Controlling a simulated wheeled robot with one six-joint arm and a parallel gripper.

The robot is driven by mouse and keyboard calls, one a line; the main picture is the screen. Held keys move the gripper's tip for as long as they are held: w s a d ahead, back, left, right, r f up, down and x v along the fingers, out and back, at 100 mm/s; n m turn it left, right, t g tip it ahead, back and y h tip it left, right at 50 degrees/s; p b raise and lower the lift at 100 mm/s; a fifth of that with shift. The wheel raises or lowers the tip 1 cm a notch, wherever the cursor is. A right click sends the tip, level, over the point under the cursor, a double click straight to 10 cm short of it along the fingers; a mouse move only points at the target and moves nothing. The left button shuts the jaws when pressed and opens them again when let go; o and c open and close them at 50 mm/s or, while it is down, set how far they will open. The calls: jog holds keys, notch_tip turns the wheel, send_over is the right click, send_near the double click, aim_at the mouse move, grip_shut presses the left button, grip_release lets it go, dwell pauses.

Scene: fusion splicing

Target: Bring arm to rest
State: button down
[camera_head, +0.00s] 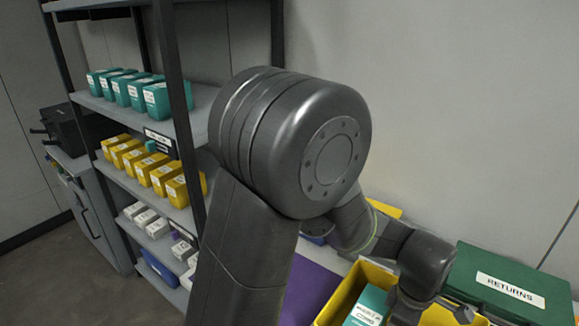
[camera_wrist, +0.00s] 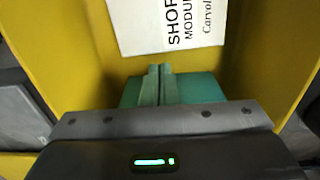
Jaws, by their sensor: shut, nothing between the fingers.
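My arm fills the middle of the head view, bent over at a large dark joint, with its wrist low at the right. My gripper (camera_wrist: 163,72) shows in the wrist view with its two narrow fingers together and nothing between them. It points at a yellow surface (camera_wrist: 80,45) with a white printed label (camera_wrist: 168,25). A teal patch (camera_wrist: 203,88) shows around the fingers; I cannot tell if they touch it. In the head view, my wrist is over the yellow bin (camera_head: 343,292), which holds a teal box (camera_head: 369,304) with a white label.
A green case (camera_head: 510,275) marked RETURNS stands right of the bin. A purple mat (camera_head: 308,290) lies left of it. A shelf rack at the left holds teal boxes (camera_head: 125,90), yellow boxes (camera_head: 150,168) and white boxes (camera_head: 145,218). Its upright (camera_head: 175,115) stands near my arm.

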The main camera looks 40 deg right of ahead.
jog(key=shift+w+a, duration=0.2)
jog(key=shift+w, duration=0.4)
jog(key=shift+w+a, duration=0.15)
jog(key=shift+w, duration=0.45)
